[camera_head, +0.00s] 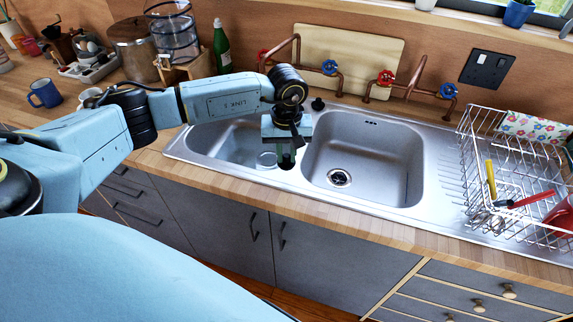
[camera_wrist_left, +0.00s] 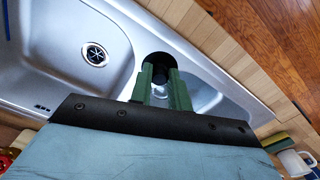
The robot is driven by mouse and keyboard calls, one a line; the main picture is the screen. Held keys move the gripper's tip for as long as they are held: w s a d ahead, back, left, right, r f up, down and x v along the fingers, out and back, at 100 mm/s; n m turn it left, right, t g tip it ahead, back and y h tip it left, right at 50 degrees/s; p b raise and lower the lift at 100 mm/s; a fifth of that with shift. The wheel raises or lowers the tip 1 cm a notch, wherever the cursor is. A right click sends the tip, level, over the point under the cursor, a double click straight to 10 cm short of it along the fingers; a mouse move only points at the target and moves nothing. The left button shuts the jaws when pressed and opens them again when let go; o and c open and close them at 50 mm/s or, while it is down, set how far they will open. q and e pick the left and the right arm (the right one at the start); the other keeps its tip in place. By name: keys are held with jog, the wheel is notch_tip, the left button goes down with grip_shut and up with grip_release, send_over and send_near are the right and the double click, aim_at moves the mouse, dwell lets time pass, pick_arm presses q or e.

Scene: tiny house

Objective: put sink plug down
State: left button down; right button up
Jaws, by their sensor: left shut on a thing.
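The black round sink plug (camera_wrist_left: 165,60) shows at the tips of the green fingers of my left gripper (camera_wrist_left: 160,74) in the left wrist view. The gripper is shut on it. In the head view my left gripper (camera_head: 287,157) points down over the front of the divider between the two basins, with the plug (camera_head: 287,166) mostly hidden below it. Whether the plug touches the steel is not clear. The large basin (camera_head: 363,165) of the sink is empty, and its drain (camera_head: 339,177) is uncovered. My right gripper is not in view.
A clear glass-like item (camera_head: 266,159) is in the smaller basin. A small black knob-like thing (camera_head: 318,104) stands on the sink's back rim. Copper taps (camera_head: 384,79) rise behind. A wire dish rack (camera_head: 480,150) stands at right; a green bottle (camera_head: 221,47) is at back left.

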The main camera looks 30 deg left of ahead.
aim_at(287, 163)
pick_arm(q)
jog(key=shift+f, duration=0.7)
notch_tip(287, 163, down, 3)
jog(key=shift+f, duration=0.5)
jog(key=c, duration=1.3)
grip_release()
jog(key=shift+r, duration=0.1)
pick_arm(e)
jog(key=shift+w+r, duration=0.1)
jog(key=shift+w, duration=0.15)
pick_arm(q)
jog(key=shift+r, duration=0.1)
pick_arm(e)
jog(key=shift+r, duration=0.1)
